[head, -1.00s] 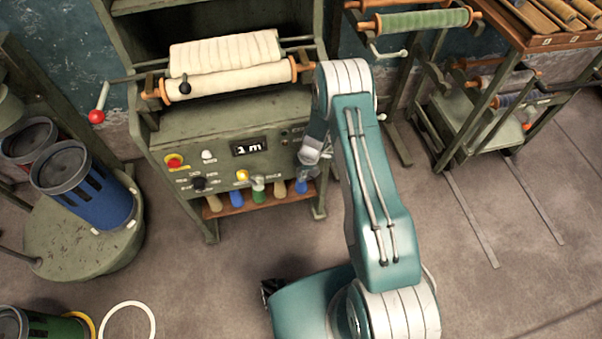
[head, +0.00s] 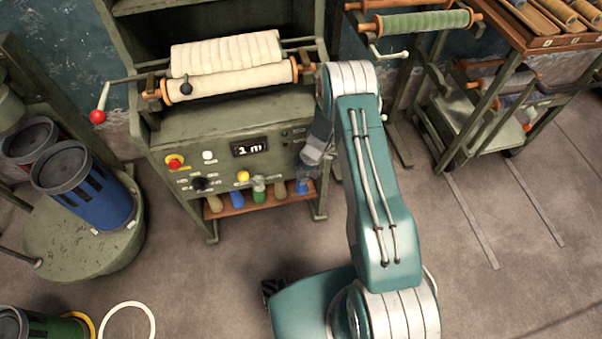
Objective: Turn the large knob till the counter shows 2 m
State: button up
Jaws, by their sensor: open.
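The green-grey machine's front panel carries a counter (head: 249,148), whose small white digits look like 1 m. A black knob (head: 199,184) with small labels around it sits low on the left of the panel. I cannot tell for sure that it is the large knob, as my arm may hide part of the panel's right side. My gripper (head: 309,156) is small and partly hidden by my arm. It is open at the panel's right edge, apart from the black knob. I cannot tell whether it touches the panel.
A red button on yellow (head: 174,162), a white button (head: 208,155) and a yellow button (head: 243,176) are on the panel. A shelf with several coloured handles (head: 259,196) juts out below. A cloth roll (head: 235,80) lies above. A blue bin (head: 95,195) stands left.

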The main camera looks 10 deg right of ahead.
jog(key=v, duration=1.2)
jog(key=shift+a+r, duration=0.1)
jog(key=shift+r, duration=0.15)
jog(key=s+a+r+m+t+h, duration=0.1)
jog(key=s+r+m, duration=0.3)
jog(key=r, duration=0.9)
jog(key=s+a+r+m+t, duration=0.1)
jog(key=s+r+m, duration=0.25)
jog(key=r, duration=1.05)
jog(key=s+r+m+t+h, duration=0.1)
jog(key=s+r+m, duration=0.4)
jog(key=s, duration=0.5)
jog(key=s+r+m+t+h, duration=0.1)
jog(key=s+r+m, duration=0.4)
jog(key=s, duration=0.5)
jog(key=shift+r+t+h, duration=0.3)
jog(key=shift+r+t, duration=0.3)
jog(key=shift+t, duration=0.2)
jog(key=shift+m, duration=0.25)
